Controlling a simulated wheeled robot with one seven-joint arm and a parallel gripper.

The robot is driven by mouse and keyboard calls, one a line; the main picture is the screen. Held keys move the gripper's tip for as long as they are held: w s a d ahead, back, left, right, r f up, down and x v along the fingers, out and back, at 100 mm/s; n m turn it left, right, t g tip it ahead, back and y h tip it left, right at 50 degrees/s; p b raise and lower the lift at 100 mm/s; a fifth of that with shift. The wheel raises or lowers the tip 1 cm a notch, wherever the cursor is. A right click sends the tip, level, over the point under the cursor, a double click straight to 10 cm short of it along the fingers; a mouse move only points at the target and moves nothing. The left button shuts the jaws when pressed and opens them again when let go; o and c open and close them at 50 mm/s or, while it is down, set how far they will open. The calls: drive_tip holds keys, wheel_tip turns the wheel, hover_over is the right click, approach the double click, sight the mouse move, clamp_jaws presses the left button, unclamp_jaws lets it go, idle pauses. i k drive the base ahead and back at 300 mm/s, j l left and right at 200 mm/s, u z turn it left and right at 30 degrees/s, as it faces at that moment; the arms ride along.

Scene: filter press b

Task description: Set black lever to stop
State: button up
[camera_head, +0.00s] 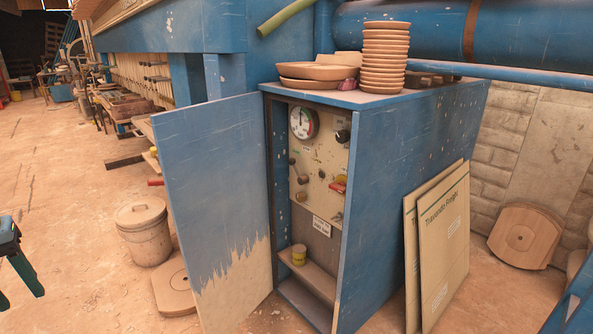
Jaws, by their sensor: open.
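The blue cabinet (405,170) stands open, and its control panel (312,205) shows inside. A small dark lever (295,168) sits on the panel's left side, below the round gauge (303,122). It looks like the black lever, but it is too small for me to read its setting or any stop label. A black knob (343,136) is at the upper right of the panel, and a red handle (338,187) is lower on the right. My gripper (22,298) is at the left picture edge, open and empty, well away from the cabinet.
The cabinet door (215,200) is swung open to the left of the panel. A lidded bucket (143,230) stands left of it. Stacked plates (385,60) sit on the cabinet. Cardboard sheets (443,245) lean on its right side. A yellow can (299,254) is on the lower shelf.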

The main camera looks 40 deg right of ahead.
sight(303, 179)
drive_tip(key=z, duration=1.4)
